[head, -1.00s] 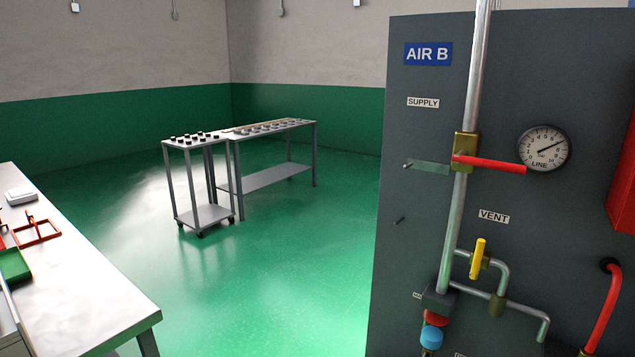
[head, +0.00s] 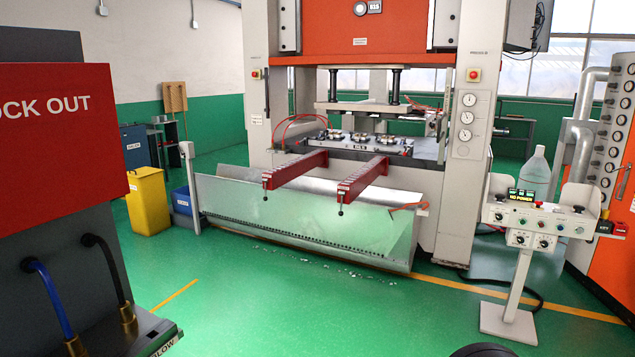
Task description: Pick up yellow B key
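I cannot make out a yellow B key for certain in the head view. Neither of my grippers is in view.
The green floor (head: 290,310) between is free.

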